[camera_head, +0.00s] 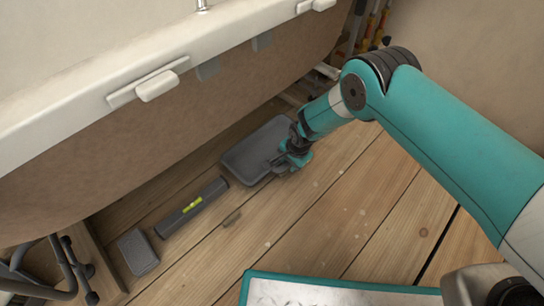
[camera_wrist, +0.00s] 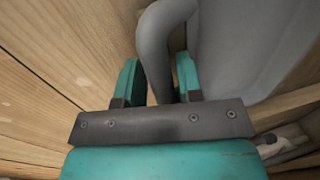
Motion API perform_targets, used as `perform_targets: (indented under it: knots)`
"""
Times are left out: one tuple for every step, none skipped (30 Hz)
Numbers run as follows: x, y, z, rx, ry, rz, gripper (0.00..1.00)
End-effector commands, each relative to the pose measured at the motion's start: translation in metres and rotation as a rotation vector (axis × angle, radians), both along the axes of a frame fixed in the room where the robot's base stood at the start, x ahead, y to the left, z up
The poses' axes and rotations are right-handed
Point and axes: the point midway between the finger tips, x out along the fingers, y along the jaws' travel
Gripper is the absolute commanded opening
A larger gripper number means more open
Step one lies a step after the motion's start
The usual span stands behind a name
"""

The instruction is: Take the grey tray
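The grey tray (camera_head: 252,152) lies on the wooden floor beside the tub's brown side panel. It is shallow, with a raised rim. My gripper (camera_head: 286,164) is low at the tray's right edge. In the wrist view, the two teal fingers of my gripper (camera_wrist: 159,82) stand on either side of a curved grey part of the tray (camera_wrist: 153,45). The gaps beside this part are very small, and I cannot tell whether both fingers press on it. The tray's broad grey surface fills the upper right of the wrist view.
A dark level (camera_head: 192,207) with a yellow-green vial and a small grey block (camera_head: 138,252) lie left of the tray. The white tub rim (camera_head: 85,80) overhangs behind. A teal-edged case (camera_head: 320,291) is at the front. The planks (camera_head: 310,215) between are clear.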

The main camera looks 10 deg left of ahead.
Motion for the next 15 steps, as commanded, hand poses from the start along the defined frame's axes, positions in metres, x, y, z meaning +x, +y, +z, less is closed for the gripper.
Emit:
perform_targets:
  knots:
    - [0.0005,0.0004,0.0004,0.001,-0.001,0.000,0.34]
    - [0.0004,0.0004,0.0011,0.001,-0.001,0.000,0.34]
    - [0.0004,0.0003,0.0015,0.001,-0.001,0.000,0.34]
    - [0.0003,0.0004,0.0016,0.001,-0.001,0.000,0.34]
    - [0.0002,0.0003,0.0016,0.001,-0.001,0.000,0.34]
    - [0.0002,0.0003,0.0016,0.001,-0.001,0.000,0.25]
    - [0.0002,0.0003,0.0016,0.001,-0.001,0.000,0.18]
    - [0.0002,0.0003,0.0016,0.001,-0.001,0.000,0.11]
    - [0.0002,0.0003,0.0017,0.001,-0.001,0.000,0.02]
    - [0.0002,0.0003,0.0017,0.001,-0.001,0.000,0.00]
    - [0.0002,0.0002,0.0016,0.001,-0.001,0.000,0.00]
    - [0.0007,0.0005,0.0021,0.001,-0.002,0.000,0.00]
    - [0.0007,0.0005,0.0021,0.001,-0.002,0.000,0.00]
    - [0.0007,0.0005,0.0021,0.001,-0.002,0.000,0.00]
    - [0.0006,0.0004,0.0021,0.001,-0.002,0.000,0.00]
